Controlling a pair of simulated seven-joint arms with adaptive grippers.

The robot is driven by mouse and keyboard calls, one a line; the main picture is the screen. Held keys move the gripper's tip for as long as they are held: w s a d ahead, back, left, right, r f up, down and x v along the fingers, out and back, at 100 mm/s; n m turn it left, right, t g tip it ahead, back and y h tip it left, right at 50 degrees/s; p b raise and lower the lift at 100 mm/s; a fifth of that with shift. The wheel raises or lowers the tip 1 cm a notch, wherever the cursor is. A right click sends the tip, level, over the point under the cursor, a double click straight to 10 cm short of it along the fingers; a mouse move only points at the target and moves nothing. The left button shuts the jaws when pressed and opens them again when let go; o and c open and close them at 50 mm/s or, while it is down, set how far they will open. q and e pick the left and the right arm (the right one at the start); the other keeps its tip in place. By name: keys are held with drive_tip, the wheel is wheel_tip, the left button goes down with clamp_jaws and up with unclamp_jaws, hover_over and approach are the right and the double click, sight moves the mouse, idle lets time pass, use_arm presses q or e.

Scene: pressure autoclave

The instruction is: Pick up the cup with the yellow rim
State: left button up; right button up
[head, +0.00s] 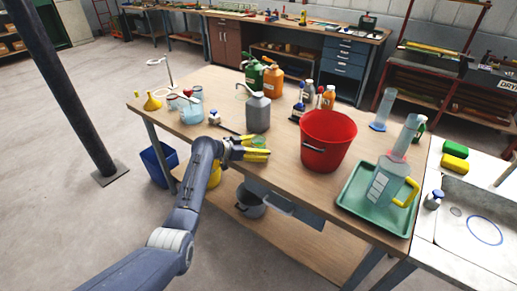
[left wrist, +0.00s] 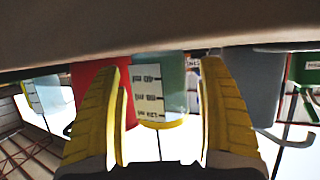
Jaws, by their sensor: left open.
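The cup with the yellow rim (left wrist: 172,88) is pale and translucent, with ml marks on a white strip. In the left wrist view it stands between my open fingers, its yellow rim toward the bottom of that upside-down picture. In the head view a small greenish cup (head: 259,141) shows at the table's front edge, partly hidden by my left gripper (head: 264,151). That gripper is open, its yellow fingers level at the table edge. It also shows in the left wrist view (left wrist: 164,65). I cannot tell how deep the cup sits between the fingers. My right gripper is not in view.
A red bucket (head: 327,140) stands to the right of the cup, and a grey container (head: 258,114) stands behind it. A green tray (head: 357,214) holds a jug with a yellow handle (head: 387,184). Beakers and a yellow funnel (head: 152,102) stand at the left end of the table.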

use_arm(q)
drive_tip(key=shift+w+d+f, duration=0.1)
drive_tip(key=shift+d, duration=0.05)
drive_tip(key=c, duration=1.3)
drive_tip(key=shift+c, duration=0.2)
